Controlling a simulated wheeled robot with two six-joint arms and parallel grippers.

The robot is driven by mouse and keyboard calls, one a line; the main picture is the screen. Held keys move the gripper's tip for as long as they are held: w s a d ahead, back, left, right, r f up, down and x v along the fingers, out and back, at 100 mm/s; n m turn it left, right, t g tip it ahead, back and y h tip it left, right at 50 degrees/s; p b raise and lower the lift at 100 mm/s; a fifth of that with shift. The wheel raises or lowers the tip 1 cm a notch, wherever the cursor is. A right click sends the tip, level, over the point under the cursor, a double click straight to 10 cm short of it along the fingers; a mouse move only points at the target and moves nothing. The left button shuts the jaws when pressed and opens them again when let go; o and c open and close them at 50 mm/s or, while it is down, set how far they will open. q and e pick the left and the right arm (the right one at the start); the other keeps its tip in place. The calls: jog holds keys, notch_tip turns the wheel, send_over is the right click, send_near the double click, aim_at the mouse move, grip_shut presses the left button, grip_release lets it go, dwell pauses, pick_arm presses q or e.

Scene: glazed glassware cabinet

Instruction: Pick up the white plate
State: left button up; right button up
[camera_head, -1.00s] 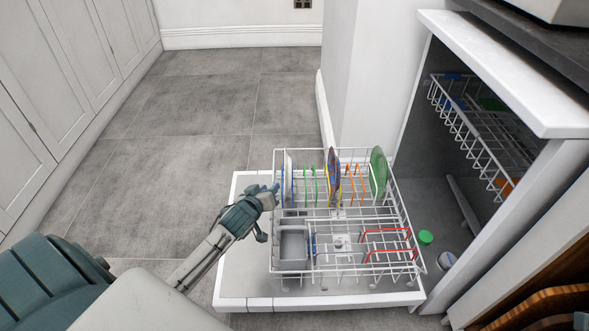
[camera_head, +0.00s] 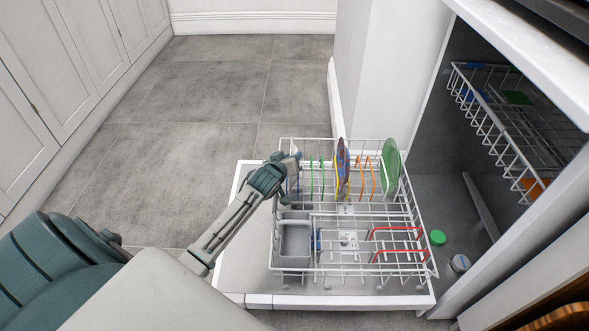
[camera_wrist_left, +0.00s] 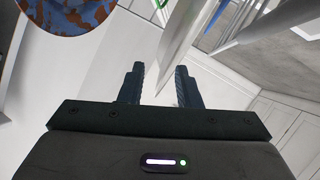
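The white plate stands on edge at the left end of the lower rack (camera_head: 405,232). In the head view my left gripper (camera_head: 288,163) is over it and mostly hides it. In the left wrist view the white plate (camera_wrist_left: 186,42) is seen nearly edge-on. Its edge runs down between the two fingers of my left gripper (camera_wrist_left: 159,76). The fingers are apart, with space visible beside the plate, so the gripper is open around its edge. Whether either finger touches it I cannot tell. My right gripper is not in view.
A patterned blue and brown plate (camera_head: 342,168) and a green plate (camera_head: 390,167) stand further right in the rack. A grey cutlery basket (camera_head: 295,243) sits at its front left. The upper rack (camera_head: 505,120) is inside the dishwasher. The floor on the left is clear.

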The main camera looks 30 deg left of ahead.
pick_arm(q)
jog(key=shift+w+a+f, duration=0.1)
jog(key=shift+w+f, duration=0.1)
jog(key=shift+w, duration=0.45)
grip_shut()
jog(key=shift+r, duration=0.1)
dwell(0.8)
